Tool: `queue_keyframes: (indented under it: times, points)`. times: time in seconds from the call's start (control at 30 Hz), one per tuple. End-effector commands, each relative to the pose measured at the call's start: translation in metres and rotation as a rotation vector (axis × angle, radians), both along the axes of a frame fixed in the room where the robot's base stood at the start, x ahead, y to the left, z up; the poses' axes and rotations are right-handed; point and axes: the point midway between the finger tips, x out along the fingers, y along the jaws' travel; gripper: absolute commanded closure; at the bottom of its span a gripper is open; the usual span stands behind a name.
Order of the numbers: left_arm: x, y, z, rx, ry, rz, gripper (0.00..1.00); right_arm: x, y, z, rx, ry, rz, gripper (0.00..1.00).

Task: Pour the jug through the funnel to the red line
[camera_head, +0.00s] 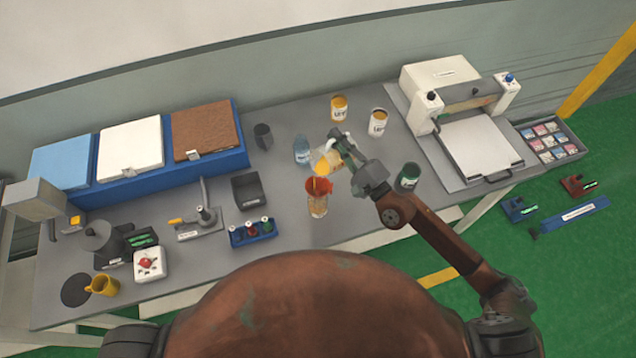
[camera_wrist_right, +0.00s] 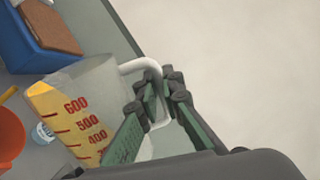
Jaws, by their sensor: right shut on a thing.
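The clear jug (camera_head: 327,163) holds yellow liquid and is tilted, its lip just above the red funnel (camera_head: 319,186). Its white handle is in my right gripper (camera_head: 343,146), which is shut on it. The right wrist view shows the jug (camera_wrist_right: 85,105) with red marks and numbers, its liquid lying slanted towards the lip, and the orange-red funnel (camera_wrist_right: 8,135) at the left edge. The funnel sits on a clear bottle (camera_head: 318,206) near the bench's front. A streak of liquid seems to show in the funnel. The red line and bottle level are too small to tell. My left gripper is out of view.
A blue-tinted bottle (camera_head: 302,151) stands left of the jug. Two white-labelled cans (camera_head: 339,108) (camera_head: 378,122) stand behind, and a dark green can (camera_head: 408,177) stands right. A rack of small bottles (camera_head: 253,232) lies left of the funnel. A press machine (camera_head: 455,110) fills the right end.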

Motion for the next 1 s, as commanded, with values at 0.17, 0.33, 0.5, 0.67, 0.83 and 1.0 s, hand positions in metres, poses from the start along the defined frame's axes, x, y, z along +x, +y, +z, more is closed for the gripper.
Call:
queue_keyframes:
  times: [0.17,0.33,0.5,0.67,0.83,1.0]
  points:
    - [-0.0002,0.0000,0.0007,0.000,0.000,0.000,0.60,-0.0004,-0.0005,0.0019,-0.005,-0.008,-0.002,1.00]
    - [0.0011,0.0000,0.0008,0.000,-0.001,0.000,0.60,-0.0007,0.0010,0.0022,-0.010,-0.011,0.000,1.00]
    - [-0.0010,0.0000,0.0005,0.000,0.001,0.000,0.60,-0.0010,0.0005,0.0020,-0.013,-0.013,-0.002,1.00]
    - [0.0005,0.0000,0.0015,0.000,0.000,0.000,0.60,-0.0012,0.0007,0.0033,-0.016,-0.017,-0.001,1.00]
    - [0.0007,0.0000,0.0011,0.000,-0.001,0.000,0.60,-0.0014,0.0019,0.0028,-0.019,-0.019,0.000,1.00]
    - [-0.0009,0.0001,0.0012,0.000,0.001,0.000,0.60,-0.0017,0.0010,0.0030,-0.022,-0.021,-0.003,1.00]
